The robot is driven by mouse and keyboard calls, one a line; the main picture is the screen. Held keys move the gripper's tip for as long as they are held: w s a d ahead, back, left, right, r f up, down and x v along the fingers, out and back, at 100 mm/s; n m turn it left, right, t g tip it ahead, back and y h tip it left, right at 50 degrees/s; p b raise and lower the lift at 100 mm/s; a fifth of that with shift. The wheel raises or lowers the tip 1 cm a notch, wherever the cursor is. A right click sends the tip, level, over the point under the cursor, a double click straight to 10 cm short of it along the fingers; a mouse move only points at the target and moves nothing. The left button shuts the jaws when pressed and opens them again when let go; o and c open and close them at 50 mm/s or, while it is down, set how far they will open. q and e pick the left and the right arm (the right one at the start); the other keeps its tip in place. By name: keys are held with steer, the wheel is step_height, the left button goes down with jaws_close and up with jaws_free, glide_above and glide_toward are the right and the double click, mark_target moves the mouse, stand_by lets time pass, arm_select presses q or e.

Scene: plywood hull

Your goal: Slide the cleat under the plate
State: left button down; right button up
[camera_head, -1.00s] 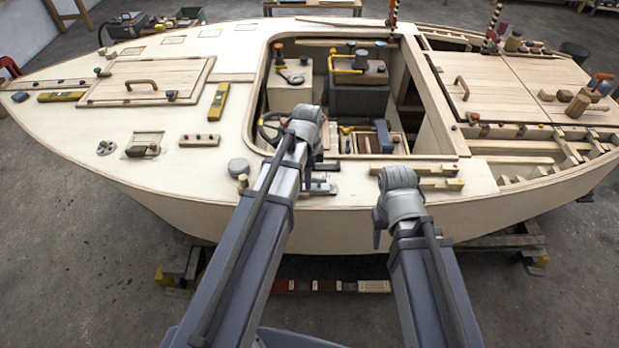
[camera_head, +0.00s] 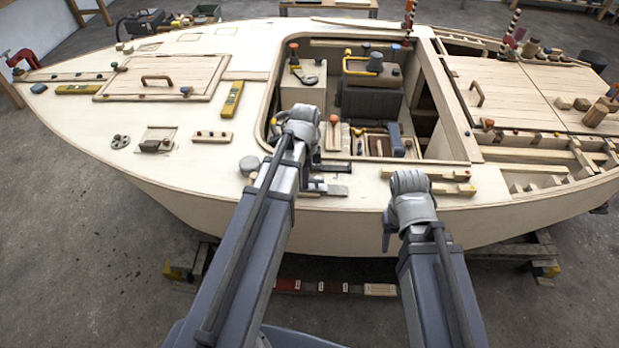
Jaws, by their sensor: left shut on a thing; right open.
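My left gripper (camera_head: 311,182) is low over the near deck edge, right of the grey round cap. It is shut on a small piece, seemingly the cleat, which my wrist and forearm mostly hide. A flat grey plate (camera_head: 334,190) lies on the deck just right of that gripper, with a thin dark bar (camera_head: 336,166) behind it. I cannot tell whether the held piece touches the plate or is under it. My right gripper (camera_head: 389,232) is open and empty, pointing down in front of the hull side, and partly hidden by its own wrist.
A grey round cap (camera_head: 249,165) stands left of my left arm. Wooden strips (camera_head: 440,187) lie on the deck behind my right wrist. The open cockpit (camera_head: 375,110) lies beyond. The left deck holds a wooden strip (camera_head: 212,137) and a yellow level (camera_head: 232,98).

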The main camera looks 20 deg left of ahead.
arm_select(q)
steer(key=shift+a, duration=0.15)
steer(key=c, duration=0.7)
jaws_free()
steer(key=shift+r, duration=0.15)
step_height(320, 180, up, 8)
steer(key=p, duration=0.8)
steer(key=shift+f, duration=0.2)
